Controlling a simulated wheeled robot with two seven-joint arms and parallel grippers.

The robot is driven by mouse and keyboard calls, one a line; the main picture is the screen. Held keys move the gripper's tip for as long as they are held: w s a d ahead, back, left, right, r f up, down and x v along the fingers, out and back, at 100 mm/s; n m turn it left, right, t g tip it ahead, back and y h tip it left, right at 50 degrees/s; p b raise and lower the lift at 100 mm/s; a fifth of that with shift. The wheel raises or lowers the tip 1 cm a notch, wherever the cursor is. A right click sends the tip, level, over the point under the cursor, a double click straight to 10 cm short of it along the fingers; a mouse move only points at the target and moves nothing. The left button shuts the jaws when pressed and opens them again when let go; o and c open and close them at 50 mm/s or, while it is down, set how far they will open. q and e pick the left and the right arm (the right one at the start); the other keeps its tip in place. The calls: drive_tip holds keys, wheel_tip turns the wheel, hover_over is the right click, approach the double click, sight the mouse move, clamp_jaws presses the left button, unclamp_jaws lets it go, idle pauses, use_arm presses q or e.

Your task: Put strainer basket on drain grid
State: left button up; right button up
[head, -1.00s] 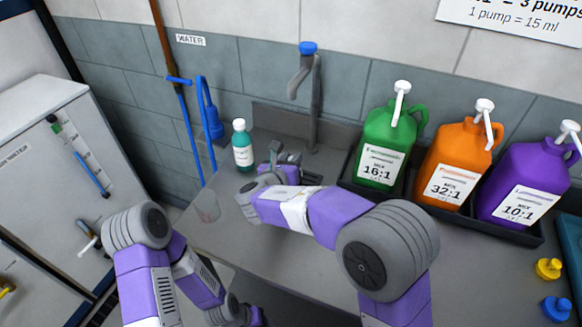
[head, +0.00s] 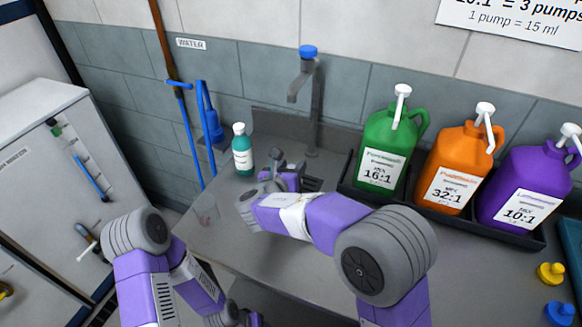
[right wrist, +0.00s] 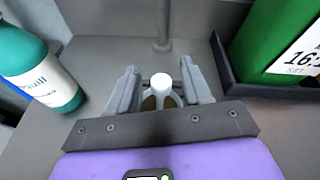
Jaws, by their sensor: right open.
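My right gripper (head: 282,176) is low over the grey metal counter beside the tap, and its own arm hides much of what lies under it. In the right wrist view its two fingers (right wrist: 162,90) stand apart. A white round knob (right wrist: 161,83) with a brownish part below it shows between them; it looks like the strainer basket, mostly hidden by the gripper. I cannot tell whether the fingers touch it. The drain grid (head: 312,184) shows only as a dark slotted patch right of the gripper. My left arm hangs at lower left, with its gripper out of view.
A teal bottle (head: 242,150) stands just left of the right gripper. A grey tap (head: 314,105) rises behind. Green (head: 384,145), orange (head: 456,168) and purple (head: 525,185) jugs stand in a black tray at right. A clear cup (head: 207,209) is near the counter's left edge.

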drive_tip(key=p+v, duration=0.2)
drive_tip(key=v, duration=1)
